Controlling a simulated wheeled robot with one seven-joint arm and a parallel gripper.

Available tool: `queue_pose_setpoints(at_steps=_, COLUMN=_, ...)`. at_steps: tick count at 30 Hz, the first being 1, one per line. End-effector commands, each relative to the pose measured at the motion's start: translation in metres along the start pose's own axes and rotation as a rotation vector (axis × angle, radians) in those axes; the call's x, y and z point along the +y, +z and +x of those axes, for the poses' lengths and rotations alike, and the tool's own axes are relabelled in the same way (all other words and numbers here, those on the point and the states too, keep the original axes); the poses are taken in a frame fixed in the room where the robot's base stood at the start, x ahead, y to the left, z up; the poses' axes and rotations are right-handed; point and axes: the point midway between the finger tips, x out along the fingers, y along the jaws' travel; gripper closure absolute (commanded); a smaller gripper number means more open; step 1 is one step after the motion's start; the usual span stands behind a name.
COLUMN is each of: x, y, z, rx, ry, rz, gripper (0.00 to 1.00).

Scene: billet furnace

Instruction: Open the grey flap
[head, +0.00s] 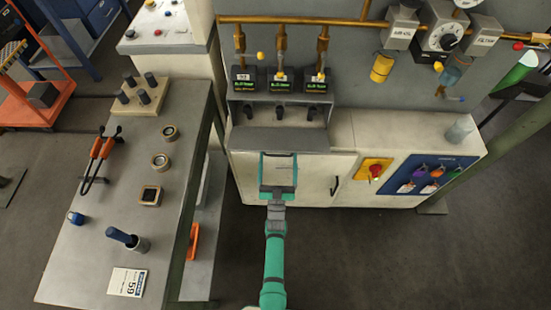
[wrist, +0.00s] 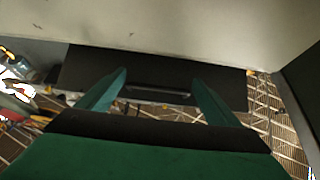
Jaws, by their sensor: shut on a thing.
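The grey flap (head: 250,139) is on the front of the pale machine, below a row of small displays. In the wrist view the flap is a dark panel (wrist: 88,68) with a narrow bar handle (wrist: 158,91) near its lower edge. My gripper (head: 279,156) is at the flap's lower edge in the head view. Its two green fingers (wrist: 158,88) stand either side of the handle in the wrist view, and the jaws are shut on it. The exact finger contact is hard to see. How far the flap is tilted I cannot tell.
The pale cabinet (head: 325,178) below has a dark handle, with a red knob on yellow (head: 376,171) and a blue panel (head: 428,175) to the right. A grey workbench (head: 105,225) with small parts stands left. A grating (wrist: 285,120) shows around the flap in the wrist view.

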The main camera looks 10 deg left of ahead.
Motion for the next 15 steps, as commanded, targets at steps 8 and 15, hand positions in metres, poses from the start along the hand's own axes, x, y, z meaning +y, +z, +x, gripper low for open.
queue_pose_setpoints(at_steps=8, x=0.0011, y=0.0019, z=0.0007, rx=-0.006, ry=0.001, rz=-0.001, gripper=0.1)
queue_pose_setpoints(at_steps=15, x=0.0, y=0.0005, z=0.0006, rx=-0.002, ry=0.0, rz=0.0, gripper=0.0)
